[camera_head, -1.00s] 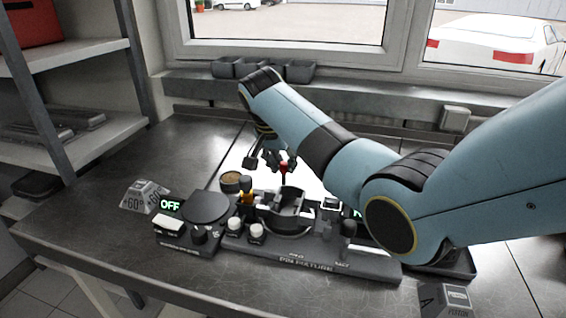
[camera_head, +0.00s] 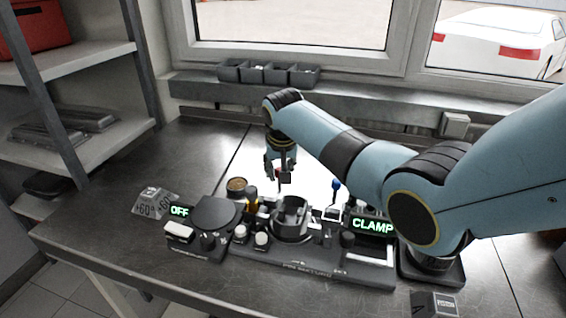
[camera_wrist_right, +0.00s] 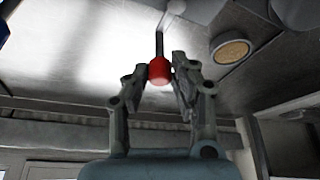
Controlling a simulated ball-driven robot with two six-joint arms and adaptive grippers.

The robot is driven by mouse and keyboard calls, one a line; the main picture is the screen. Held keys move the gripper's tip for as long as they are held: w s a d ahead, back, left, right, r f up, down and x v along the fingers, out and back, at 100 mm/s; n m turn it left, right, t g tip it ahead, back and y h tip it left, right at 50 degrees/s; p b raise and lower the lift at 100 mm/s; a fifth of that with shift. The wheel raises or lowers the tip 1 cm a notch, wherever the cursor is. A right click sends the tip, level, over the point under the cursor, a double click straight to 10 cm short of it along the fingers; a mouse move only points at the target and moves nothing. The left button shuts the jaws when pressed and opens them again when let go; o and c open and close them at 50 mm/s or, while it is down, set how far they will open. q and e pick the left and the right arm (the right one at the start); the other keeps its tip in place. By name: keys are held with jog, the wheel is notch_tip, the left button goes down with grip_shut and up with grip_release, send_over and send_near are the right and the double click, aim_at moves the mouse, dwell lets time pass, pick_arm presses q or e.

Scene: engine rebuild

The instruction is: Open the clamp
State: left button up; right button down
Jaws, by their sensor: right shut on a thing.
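My right gripper (camera_head: 282,176) is above the back of the dark fixture (camera_head: 345,266), its fingers around a red knob (camera_head: 285,178). In the right wrist view, the red knob (camera_wrist_right: 159,71) sits between the fingertips of the right gripper (camera_wrist_right: 166,80), with a thin dark rod running from it. The rod's foot is hidden in the head view. A round holder (camera_head: 291,226) stands on the fixture below the gripper. A green display (camera_head: 372,226) at the fixture's right reads "CLAMP". My left gripper is not in view.
A blue-topped lever (camera_head: 336,185) stands right of the gripper.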

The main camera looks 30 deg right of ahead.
jog(key=shift+w+a+n+y+p, duration=0.1)
jog(key=shift+w+n+y+p, duration=0.1)
jog(key=shift+n, duration=0.3)
jog(key=shift+w+a+n+y+p, duration=0.1)
jog(key=shift+n+y+p, duration=0.1)
jog(key=shift+n, duration=0.3)
jog(key=shift+w+a+n+y, duration=0.25)
jog(key=shift+n+y, duration=0.2)
jog(key=shift+n, duration=0.7)
jog(key=shift+w+a+n+y, duration=0.1)
jog(key=shift+a+n+y, duration=0.3)
jog(key=shift+n, duration=0.8)
jog(key=shift+w+a+n+y, duration=0.25)
jog(key=shift+n+y, duration=0.2)
jog(key=shift+n, duration=0.7)
jog(key=shift+a, duration=0.1)
jog(key=c, duration=1.1)
grip_release()
jog(key=v, duration=1.2)
jog(key=shift+s+f, duration=0.1)
jog(key=shift+s, duration=0.05)
